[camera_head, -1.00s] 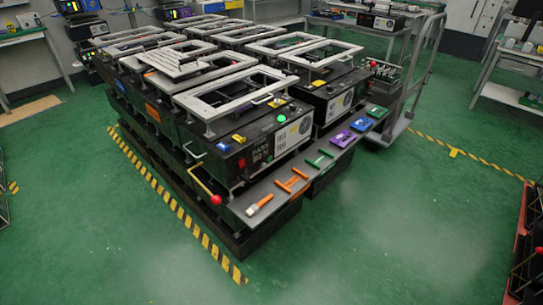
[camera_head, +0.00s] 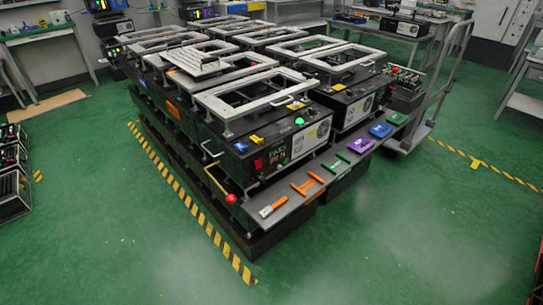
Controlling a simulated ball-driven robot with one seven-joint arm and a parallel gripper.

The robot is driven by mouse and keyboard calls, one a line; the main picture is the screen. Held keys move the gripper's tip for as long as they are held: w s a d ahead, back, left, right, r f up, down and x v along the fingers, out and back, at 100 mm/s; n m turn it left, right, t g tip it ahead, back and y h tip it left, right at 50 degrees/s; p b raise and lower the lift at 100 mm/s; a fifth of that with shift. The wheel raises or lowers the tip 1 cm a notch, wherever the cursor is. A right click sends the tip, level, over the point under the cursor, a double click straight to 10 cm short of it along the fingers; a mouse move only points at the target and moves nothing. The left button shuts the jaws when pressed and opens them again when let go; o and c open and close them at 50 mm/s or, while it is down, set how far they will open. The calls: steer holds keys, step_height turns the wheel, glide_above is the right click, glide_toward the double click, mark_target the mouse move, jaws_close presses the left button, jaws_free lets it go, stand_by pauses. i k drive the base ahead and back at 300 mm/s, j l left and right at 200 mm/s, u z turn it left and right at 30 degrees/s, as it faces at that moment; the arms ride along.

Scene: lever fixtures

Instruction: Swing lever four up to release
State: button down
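A lever with a yellow rod and a red ball knob (camera_head: 231,198) sticks out low at the near front corner of a stacked block of black machines (camera_head: 245,150). Its rod slopes down to the knob. A small fixture with several upright levers (camera_head: 405,76) stands on a wheeled cart at the right; it is too small to read. I see no number marks, so I cannot tell which lever is number four. My gripper is not in view.
A front ledge (camera_head: 290,200) bears an orange T-shaped handle (camera_head: 308,186), a purple block (camera_head: 360,145) and other coloured parts. The cart's tall handle (camera_head: 447,75) rises at right. Yellow-black floor tape (camera_head: 190,205) runs along the block's left. Green floor (camera_head: 400,240) is clear in front.

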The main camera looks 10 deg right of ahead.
mark_target(231, 199)
steer(key=i+l+u, duration=0.1)
steer(key=i+u, duration=0.3)
steer(key=i, duration=0.5)
